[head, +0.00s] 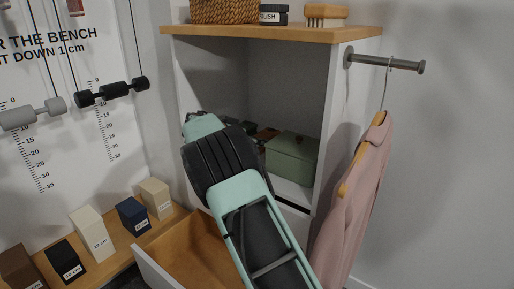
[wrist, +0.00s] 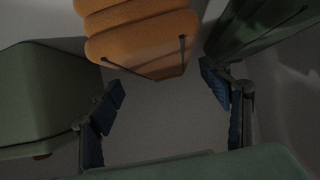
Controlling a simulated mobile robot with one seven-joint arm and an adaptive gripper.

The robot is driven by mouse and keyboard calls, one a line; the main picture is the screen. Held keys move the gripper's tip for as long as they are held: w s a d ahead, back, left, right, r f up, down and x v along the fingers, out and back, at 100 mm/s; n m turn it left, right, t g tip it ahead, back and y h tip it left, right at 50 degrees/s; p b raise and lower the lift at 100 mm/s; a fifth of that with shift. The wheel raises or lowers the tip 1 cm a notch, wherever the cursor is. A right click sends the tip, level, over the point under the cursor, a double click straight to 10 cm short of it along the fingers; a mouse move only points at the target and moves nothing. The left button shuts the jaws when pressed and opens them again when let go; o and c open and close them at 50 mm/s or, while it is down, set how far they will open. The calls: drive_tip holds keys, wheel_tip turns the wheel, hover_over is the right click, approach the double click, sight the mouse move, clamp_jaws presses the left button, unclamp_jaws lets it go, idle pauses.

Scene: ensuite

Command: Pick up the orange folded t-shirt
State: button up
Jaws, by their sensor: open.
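The orange folded t-shirt (wrist: 140,32) shows at the top middle of the wrist view as a thick rounded stack, with thin dark lines across its near side. My gripper (wrist: 165,82) is open and empty. Its blue-padded fingers stand apart, short of the t-shirt's near edge, with bare grey surface between them. In the head view my arm reaches into the open cabinet compartment (head: 290,85) and hides much of it. I cannot clearly make out the t-shirt there.
A green lidded box (head: 292,157) stands right in the compartment. In the wrist view green objects flank the t-shirt at left (wrist: 40,90) and right (wrist: 262,25). An open drawer (head: 158,266) lies below. A pink garment (head: 352,190) hangs at right. Labelled blocks (head: 90,232) line the bench.

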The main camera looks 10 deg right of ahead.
drive_tip(key=shift+b+x, duration=0.4)
drive_tip(key=shift+x, duration=3.5)
drive_tip(key=shift+w+a, duration=0.15)
drive_tip(key=shift+a, duration=0.05)
drive_tip(key=shift+c, duration=0.4)
drive_tip(key=c, duration=1.3)
